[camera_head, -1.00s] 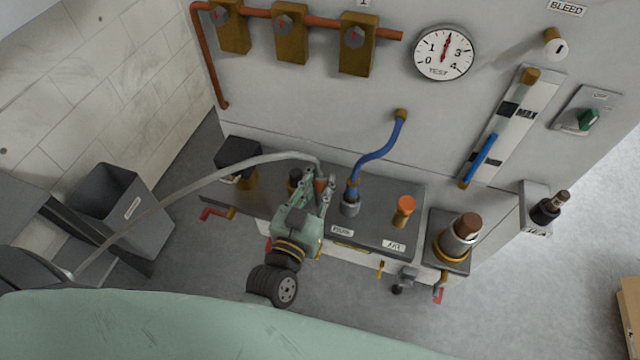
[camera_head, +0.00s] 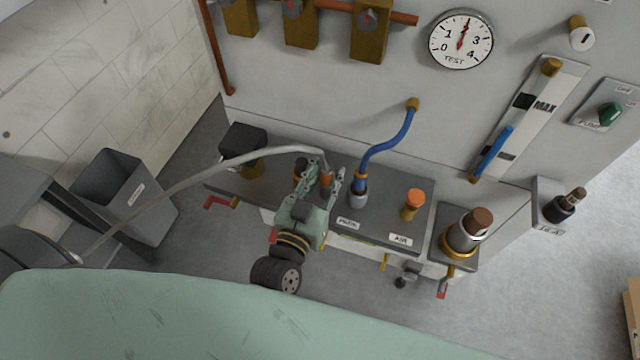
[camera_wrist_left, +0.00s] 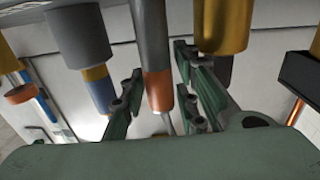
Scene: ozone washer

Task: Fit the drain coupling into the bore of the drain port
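The drain coupling is a copper-orange collar (camera_head: 327,180) on the end of a grey hose (camera_head: 215,172). It stands roughly upright over the dark deck. My left gripper (camera_head: 324,182) is around it with its fingers spread. In the left wrist view, the coupling (camera_wrist_left: 158,88) lies between the open fingers (camera_wrist_left: 160,95), with a gap on both sides. A grey cylinder (camera_wrist_left: 150,32) continues from the collar towards the deck. The drain port's bore is not visible, so I cannot tell how far the coupling sits in it. My right gripper is not in view.
A blue hose (camera_head: 388,148) in a grey socket (camera_head: 358,197) stands close right of the gripper. An orange-capped post (camera_head: 413,203) is farther right. A grey bin (camera_head: 125,195) stands at left.

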